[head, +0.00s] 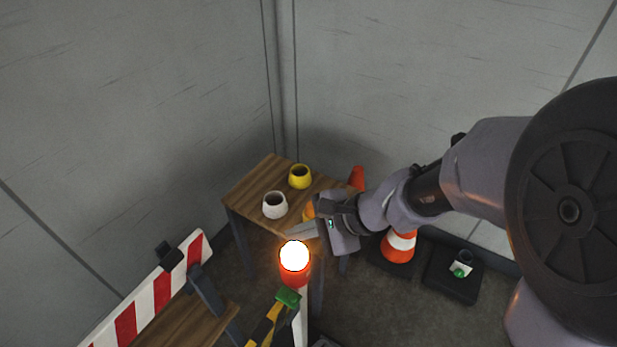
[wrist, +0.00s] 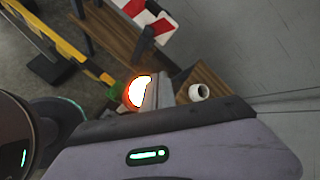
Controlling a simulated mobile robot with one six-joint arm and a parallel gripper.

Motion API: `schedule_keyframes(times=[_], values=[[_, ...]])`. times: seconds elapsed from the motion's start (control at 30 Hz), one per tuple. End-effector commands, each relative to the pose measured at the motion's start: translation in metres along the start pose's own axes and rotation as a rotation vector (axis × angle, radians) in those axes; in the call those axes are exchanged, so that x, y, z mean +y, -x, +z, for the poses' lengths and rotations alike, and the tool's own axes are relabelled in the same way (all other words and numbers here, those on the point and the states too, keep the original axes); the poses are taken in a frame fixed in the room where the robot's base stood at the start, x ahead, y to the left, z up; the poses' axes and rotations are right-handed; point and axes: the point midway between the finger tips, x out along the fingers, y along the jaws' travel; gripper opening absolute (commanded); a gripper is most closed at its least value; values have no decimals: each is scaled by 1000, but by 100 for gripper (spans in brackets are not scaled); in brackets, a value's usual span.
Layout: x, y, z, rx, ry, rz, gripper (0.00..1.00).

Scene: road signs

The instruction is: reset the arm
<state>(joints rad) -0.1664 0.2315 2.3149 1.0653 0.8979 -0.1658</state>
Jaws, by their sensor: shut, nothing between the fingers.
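My arm reaches in from the right in the head view. My gripper (head: 301,229) is shut and empty, pointing left over the near edge of a small wooden table (head: 240,196). A lit warning lamp (head: 295,258) with a red-orange body stands on a white post just below the fingers in the picture. In the wrist view my gripper's grey fingers (wrist: 165,90) show beside the glowing lamp (wrist: 138,93). I cannot tell whether they touch it.
A white pot (head: 275,205) and a yellow pot (head: 300,177) stand on the table. An orange-and-white cone (head: 399,247) stands under my arm. A red-and-white barrier board (head: 160,289) and another wooden surface (head: 185,325) are at lower left. Walls close the back.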

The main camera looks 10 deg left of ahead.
Motion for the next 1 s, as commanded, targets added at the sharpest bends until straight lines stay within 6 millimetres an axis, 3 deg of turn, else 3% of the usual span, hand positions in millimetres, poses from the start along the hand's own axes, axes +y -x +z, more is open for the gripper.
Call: schedule_keyframes(times=[0.07, 0.17, 0.3, 0.4, 0.5, 0.63, 1.0], values=[[0, 8, 3, 8, 27, 0, 0], [7, 54, 19, 71, 192, 18, 0], [48, 140, 32, 288, 502, 104, 0], [78, 186, 27, 465, 649, 176, 0], [96, 215, 21, 593, 728, 228, 0], [105, 228, 18, 650, 757, 256, 0], [104, 228, 18, 648, 758, 256, 0]])
